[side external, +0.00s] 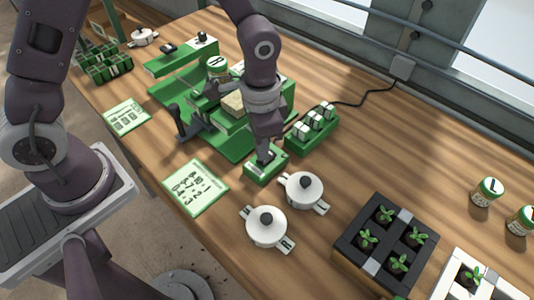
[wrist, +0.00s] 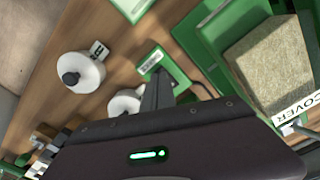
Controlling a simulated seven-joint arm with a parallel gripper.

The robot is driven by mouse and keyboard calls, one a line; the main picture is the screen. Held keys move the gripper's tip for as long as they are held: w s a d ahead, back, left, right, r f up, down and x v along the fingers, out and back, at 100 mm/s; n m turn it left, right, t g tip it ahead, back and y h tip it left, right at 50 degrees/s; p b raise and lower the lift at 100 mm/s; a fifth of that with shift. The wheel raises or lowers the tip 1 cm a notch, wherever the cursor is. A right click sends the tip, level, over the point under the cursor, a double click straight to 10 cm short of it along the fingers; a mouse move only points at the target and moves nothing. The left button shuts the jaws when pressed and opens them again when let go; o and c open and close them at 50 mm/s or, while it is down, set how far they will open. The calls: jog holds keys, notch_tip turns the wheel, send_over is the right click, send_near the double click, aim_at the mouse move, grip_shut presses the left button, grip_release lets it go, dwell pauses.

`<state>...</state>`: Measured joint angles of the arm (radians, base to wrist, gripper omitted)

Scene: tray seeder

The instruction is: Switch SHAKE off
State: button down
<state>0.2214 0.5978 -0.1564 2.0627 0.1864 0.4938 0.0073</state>
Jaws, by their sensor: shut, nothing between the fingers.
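A small green box (side external: 262,168) with a white label stands on the table in front of the green seeder. It also shows in the wrist view (wrist: 178,72), where its label is too small to read surely; I cannot confirm that it is the SHAKE switch. My gripper (side external: 265,156) is shut and empty, pointing down at the top of this box. In the wrist view the fingers (wrist: 157,90) overlap the box's near part. I cannot tell whether they touch it. The switch lever and its position are hidden by the fingers.
Two white lidded pots (side external: 304,190) (side external: 266,228) stand close in front of the box. A number card (side external: 195,187) lies left of it. A green rack (side external: 312,135) with several white-labelled pieces is behind right. A black seedling tray (side external: 345,247) stands at front right.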

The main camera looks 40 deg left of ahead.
jog(key=shift+r, duration=2.8)
jog(key=s+a+r+n+t, duration=0.2)
jog(key=s+a+r, duration=0.3)
jog(key=s+r, duration=0.3)
jog(key=s+a+r+n+t, duration=0.3)
jog(key=s+a+r+n, duration=0.1)
jog(key=s+a+r, duration=0.2)
jog(key=shift+s+r+t, duration=0.3)
jog(key=shift+s+r, duration=0.6)
jog(key=shift+s, duration=0.1)
